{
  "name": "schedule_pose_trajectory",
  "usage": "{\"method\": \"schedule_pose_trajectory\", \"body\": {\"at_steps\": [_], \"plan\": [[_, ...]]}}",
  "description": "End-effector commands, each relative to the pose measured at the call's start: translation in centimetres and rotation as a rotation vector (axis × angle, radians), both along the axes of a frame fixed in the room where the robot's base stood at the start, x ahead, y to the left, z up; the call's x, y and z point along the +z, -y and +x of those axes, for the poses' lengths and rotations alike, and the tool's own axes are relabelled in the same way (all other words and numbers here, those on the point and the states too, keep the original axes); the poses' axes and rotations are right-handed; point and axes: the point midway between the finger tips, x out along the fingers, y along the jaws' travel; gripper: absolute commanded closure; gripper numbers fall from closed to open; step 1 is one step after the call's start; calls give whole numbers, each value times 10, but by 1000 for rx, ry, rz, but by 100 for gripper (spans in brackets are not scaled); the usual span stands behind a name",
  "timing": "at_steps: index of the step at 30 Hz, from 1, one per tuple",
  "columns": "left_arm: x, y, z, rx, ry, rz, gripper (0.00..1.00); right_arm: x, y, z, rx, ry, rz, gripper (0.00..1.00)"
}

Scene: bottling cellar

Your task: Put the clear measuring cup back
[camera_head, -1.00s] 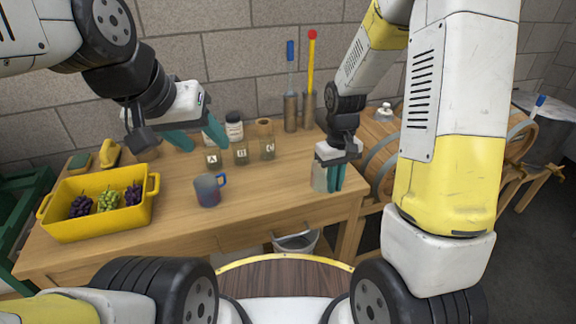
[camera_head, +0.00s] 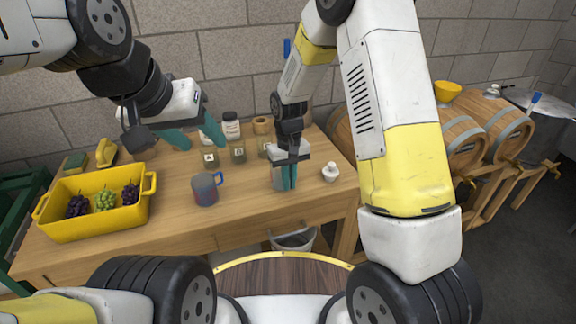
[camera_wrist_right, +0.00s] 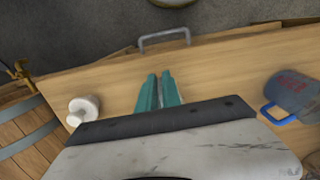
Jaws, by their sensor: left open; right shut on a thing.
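The clear measuring cup (camera_head: 277,181) shows as a pale, see-through shape beside the fingers of my right gripper (camera_head: 289,178), near the right part of the table. My right gripper is shut on it, and the fingers and hand cover much of it. In the right wrist view the nearly closed teal fingers (camera_wrist_right: 158,92) show over the table, but I cannot make out the cup there. My left gripper (camera_head: 195,133) is open and empty above the back left of the table.
A blue-red mug (camera_head: 205,190) stands mid-table, with labelled jars (camera_head: 238,154) behind it. A yellow crate of grapes (camera_head: 62,229) is at the left. A small white stoppered vessel (camera_head: 330,173) stands right of my right gripper. Barrels (camera_head: 460,145) stand beyond the table's right edge.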

Motion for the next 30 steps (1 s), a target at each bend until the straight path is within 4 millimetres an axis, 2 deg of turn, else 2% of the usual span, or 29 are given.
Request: {"method": "schedule_pose_trajectory", "body": {"at_steps": [9,10,13,23,26,30], "plan": [[0,0,0,0,0,0,47,-2,0,0,0,1,0,100],[0,0,0,0,0,0,47,-3,0,0,0,1,0,89],[0,0,0,0,0,0,47,-2,0,0,0,1,0,70],[0,0,0,0,0,0,47,-1,0,0,0,2,1,70],[0,0,0,0,0,0,47,6,0,1,1,4,1,70],[0,0,0,0,0,0,47,29,-1,2,1,6,2,70]]}}
